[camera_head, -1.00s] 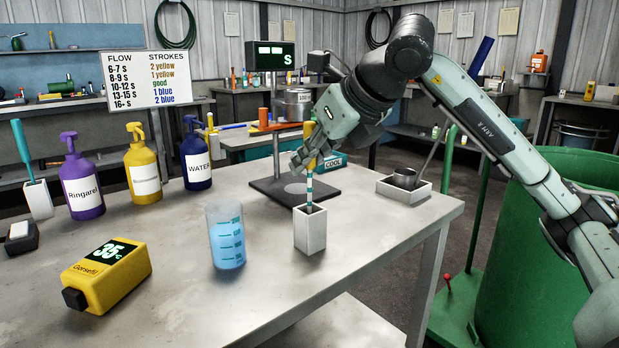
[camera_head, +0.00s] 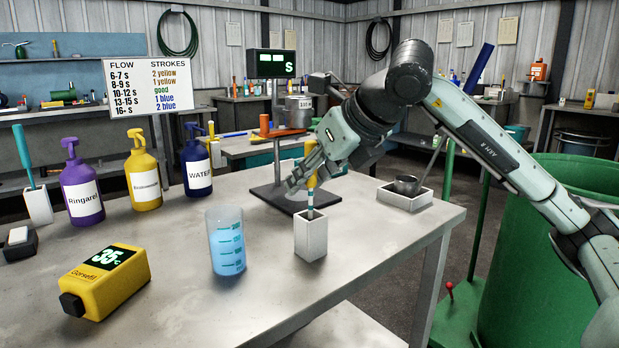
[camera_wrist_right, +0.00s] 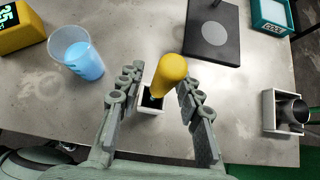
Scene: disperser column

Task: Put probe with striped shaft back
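The probe with the striped shaft has a yellow handle (camera_head: 311,183) and a teal and white shaft. It stands nearly upright in a white square holder (camera_head: 311,239), with only a short piece of shaft showing above the rim. In the right wrist view the yellow handle (camera_wrist_right: 171,69) rises above the holder (camera_wrist_right: 150,108). My right gripper (camera_head: 306,173) is around the handle. In the wrist view its fingers (camera_wrist_right: 158,82) are spread on both sides, with a clear gap on the left. My left gripper is not in view.
A beaker of blue liquid (camera_head: 226,241) stands left of the holder, and a yellow meter (camera_head: 105,279) lies further left. A black stand plate (camera_head: 284,199) is behind. A tray with a metal cup (camera_head: 404,196) is at the right. Pump bottles (camera_head: 143,181) stand back left.

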